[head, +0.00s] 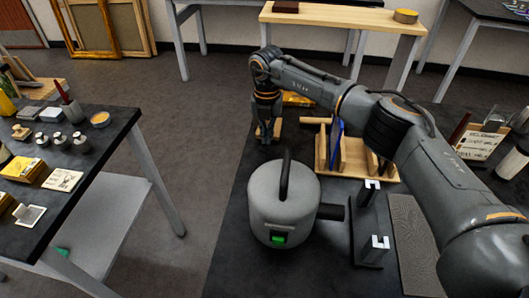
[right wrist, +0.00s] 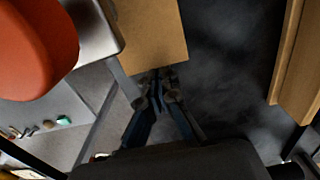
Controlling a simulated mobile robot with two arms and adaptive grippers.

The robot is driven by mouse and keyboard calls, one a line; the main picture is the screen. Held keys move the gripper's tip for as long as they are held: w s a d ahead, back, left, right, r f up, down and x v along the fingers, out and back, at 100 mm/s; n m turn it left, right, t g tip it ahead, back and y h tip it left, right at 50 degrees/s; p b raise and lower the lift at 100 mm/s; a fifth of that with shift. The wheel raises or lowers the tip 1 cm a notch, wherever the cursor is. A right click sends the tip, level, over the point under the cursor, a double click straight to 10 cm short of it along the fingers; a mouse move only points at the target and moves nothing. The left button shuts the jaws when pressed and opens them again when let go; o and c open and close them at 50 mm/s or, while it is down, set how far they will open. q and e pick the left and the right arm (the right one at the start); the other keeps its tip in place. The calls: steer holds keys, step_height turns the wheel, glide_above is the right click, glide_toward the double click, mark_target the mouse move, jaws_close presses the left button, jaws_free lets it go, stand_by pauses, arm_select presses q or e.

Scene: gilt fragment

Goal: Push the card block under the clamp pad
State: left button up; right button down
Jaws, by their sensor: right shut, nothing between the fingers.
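The card block (right wrist: 150,30) is a flat tan-brown piece at the top middle of the right wrist view. My right gripper (right wrist: 157,76) is shut and empty, its fingertips at the block's near edge; I cannot tell whether they touch. A rounded orange-red part (right wrist: 35,45), possibly the clamp pad, looms at the upper left, beside a pale metal plate (right wrist: 92,28). In the head view the right gripper (head: 266,139) points down at the dark bench's far left, with tan material showing around it. The clamp cannot be made out clearly there. My left gripper is out of view.
A grey round canister (head: 284,203) with a dark handle stands nearer on the bench. A wooden rack (head: 356,160) stands right of the gripper; its side shows in the right wrist view (right wrist: 298,60). A side table (head: 110,118) with small goods is at left, across a floor gap.

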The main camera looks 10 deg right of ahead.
steer(key=shift+w+d+b, duration=0.2)
steer(key=shift+w+b, duration=0.25)
steer(key=shift+w, duration=0.05)
steer(key=shift+w+d+b, duration=0.2)
steer(key=shift+w+b, duration=0.25)
steer(key=shift+s+p, duration=0.1)
steer(key=shift+p, duration=0.2)
steer(key=shift+s+a+p, duration=0.15)
steer(key=shift+s+p, duration=0.15)
step_height(320, 180, up, 9)
steer(key=p, duration=0.5)
steer(key=shift+p, duration=0.4)
